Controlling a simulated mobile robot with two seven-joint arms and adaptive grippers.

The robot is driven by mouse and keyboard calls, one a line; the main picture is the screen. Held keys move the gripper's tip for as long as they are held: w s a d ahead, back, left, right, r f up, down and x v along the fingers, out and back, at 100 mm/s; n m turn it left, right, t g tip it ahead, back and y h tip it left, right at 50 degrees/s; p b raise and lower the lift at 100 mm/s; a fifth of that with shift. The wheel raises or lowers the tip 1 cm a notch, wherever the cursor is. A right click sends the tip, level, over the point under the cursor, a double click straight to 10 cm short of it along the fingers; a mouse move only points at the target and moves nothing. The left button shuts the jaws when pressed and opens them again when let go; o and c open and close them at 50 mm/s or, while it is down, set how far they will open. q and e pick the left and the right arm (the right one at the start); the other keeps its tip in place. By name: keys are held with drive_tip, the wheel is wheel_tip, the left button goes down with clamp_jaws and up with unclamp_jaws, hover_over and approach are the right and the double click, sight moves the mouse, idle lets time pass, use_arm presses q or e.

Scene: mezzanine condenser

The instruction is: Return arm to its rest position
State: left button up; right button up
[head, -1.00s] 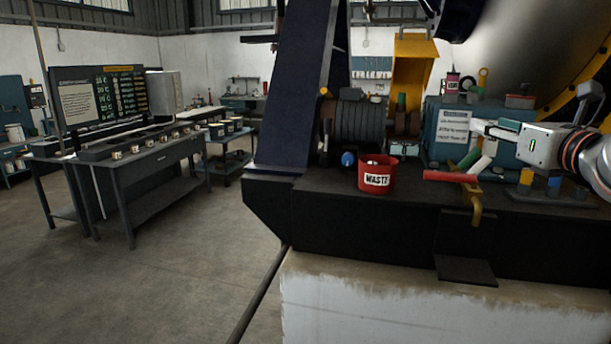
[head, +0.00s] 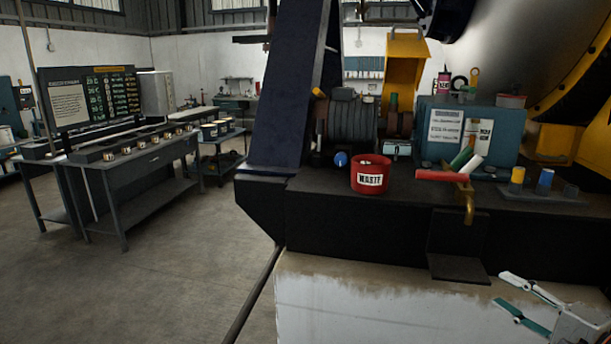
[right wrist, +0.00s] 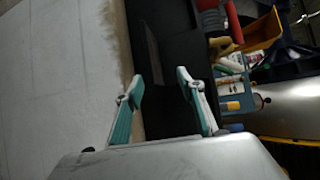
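My right gripper (head: 512,296) is low at the bottom right of the head view, in front of the pale base wall and below the dark ledge. Its two fingers are spread apart with nothing between them. In the right wrist view the fingers (right wrist: 170,88) also stand apart and empty, with the dark ledge side behind them. My left gripper does not show in the head view.
The dark ledge (head: 340,230) carries a red waste cup (head: 371,172), a red-handled valve (head: 440,176), a teal box (head: 490,120) and small coloured items. A workbench (head: 130,165) stands at the left. The floor (head: 150,280) between is clear.

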drive_tip(key=s+a+f+n+g, duration=0.1)
drive_tip(key=s+a+f+n, duration=0.25)
drive_tip(key=f, duration=0.45)
drive_tip(key=s+a+f+n+g+h, duration=0.1)
drive_tip(key=s+a+f+n, duration=0.3)
drive_tip(key=f, duration=0.5)
drive_tip(key=s+a+f+n+g, duration=0.1)
drive_tip(key=s+a+f+n, duration=0.15)
drive_tip(key=s+f, duration=0.4)
drive_tip(key=s+a+f+n+g+h, duration=0.2)
drive_tip(key=s+a+f+n, duration=0.6)
drive_tip(key=a+f, duration=0.4)
drive_tip(key=shift+s+a+f+n+g+h, duration=0.3)
drive_tip(key=shift+f+n, duration=0.2)
drive_tip(key=shift+f, duration=0.2)
